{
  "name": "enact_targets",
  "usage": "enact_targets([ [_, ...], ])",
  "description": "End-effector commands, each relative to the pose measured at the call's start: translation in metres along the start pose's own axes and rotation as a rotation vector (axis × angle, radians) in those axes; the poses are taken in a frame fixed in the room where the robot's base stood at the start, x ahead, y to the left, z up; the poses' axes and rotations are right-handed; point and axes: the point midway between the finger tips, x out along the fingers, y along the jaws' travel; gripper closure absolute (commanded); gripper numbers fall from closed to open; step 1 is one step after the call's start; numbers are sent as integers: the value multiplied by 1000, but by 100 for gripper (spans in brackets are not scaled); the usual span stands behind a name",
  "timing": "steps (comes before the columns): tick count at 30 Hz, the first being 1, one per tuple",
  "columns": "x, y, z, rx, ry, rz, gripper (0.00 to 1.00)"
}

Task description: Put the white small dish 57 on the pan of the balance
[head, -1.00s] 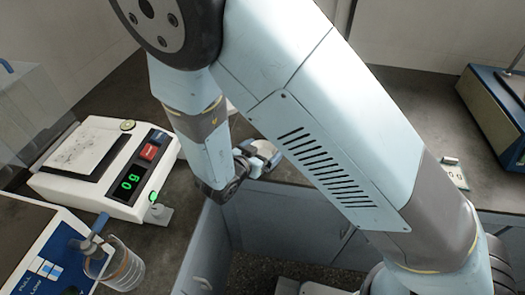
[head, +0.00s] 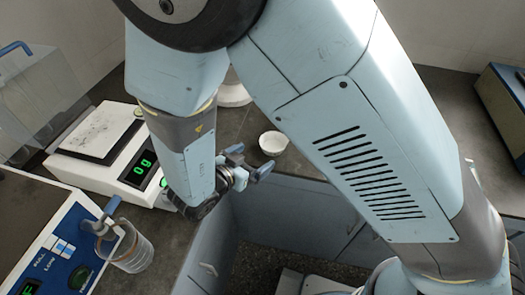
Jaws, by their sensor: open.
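A small white dish (head: 273,142) stands on the dark bench near its front edge, with its open side up; I cannot read a number on it. My gripper (head: 256,165) is open and just in front and to the left of the dish, apparently with nothing in it. The balance (head: 90,177) stands to the left on the bench, and its green display reads 0 g. Its flat pan (head: 100,132) is bare. My forearm hides the right end of the balance.
A white round object (head: 233,94) is partly hidden behind my arm. A glass beaker (head: 128,247) stands by a blue instrument (head: 50,258) at front left. A clear box (head: 38,95) is behind the balance. A blue device (head: 502,100) stands at far right.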

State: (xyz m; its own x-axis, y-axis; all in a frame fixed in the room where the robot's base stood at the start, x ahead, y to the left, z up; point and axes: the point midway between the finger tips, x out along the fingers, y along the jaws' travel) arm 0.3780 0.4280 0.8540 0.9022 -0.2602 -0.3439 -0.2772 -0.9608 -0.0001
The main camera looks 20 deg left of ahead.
Motion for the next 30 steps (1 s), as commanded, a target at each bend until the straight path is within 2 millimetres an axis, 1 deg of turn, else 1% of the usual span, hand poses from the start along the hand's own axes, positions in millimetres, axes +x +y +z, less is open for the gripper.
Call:
enact_targets([
  [1,-7,0,0,2,0,-1,0],
  [3,-16,0,0,2,0,-1,0],
  [9,-28,0,0,1,1,2,0],
  [17,-29,0,0,1,0,1,0],
  [20,-24,-4,-5,15,-17,-7,0],
  [23,-12,-13,-19,49,-63,-35,0],
  [25,1,-23,-35,87,-115,-69,0],
  [29,29,-42,-76,167,-225,-160,0],
  [30,37,-46,-90,189,-255,-191,0],
])
